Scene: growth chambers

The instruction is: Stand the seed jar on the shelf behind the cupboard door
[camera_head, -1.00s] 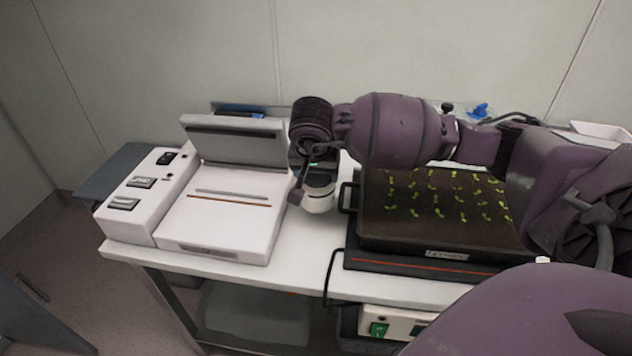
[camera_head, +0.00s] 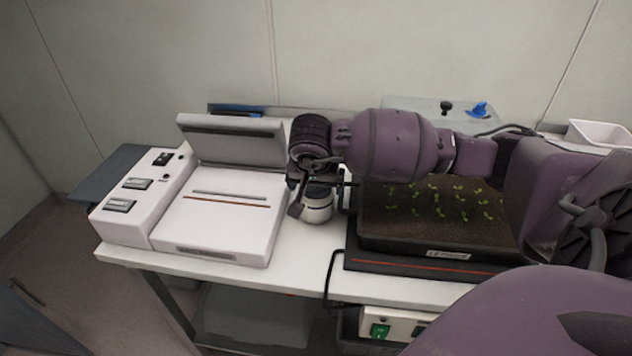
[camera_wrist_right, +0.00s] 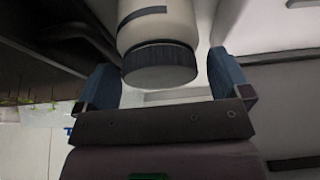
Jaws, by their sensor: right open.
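The seed jar (camera_head: 317,209) is white with a dark ribbed lid and a dark band. It appears upright on the white bench, between the white instrument and the seedling tray. My right gripper (camera_head: 320,198) points down over it. In the right wrist view the open fingers (camera_wrist_right: 160,80) stand on either side of the jar (camera_wrist_right: 159,25), with its lid (camera_wrist_right: 158,65) towards the palm and gaps beside it. My left gripper is not in view. No shelf behind a cupboard door can be made out.
The white instrument (camera_head: 215,222) with a raised lid stands left of the jar. The seedling tray (camera_head: 400,235) on a dark base stands close on the right. A strip of bench (camera_head: 300,262) in front is clear. A dark panel with a handle (camera_head: 28,292) is at lower left.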

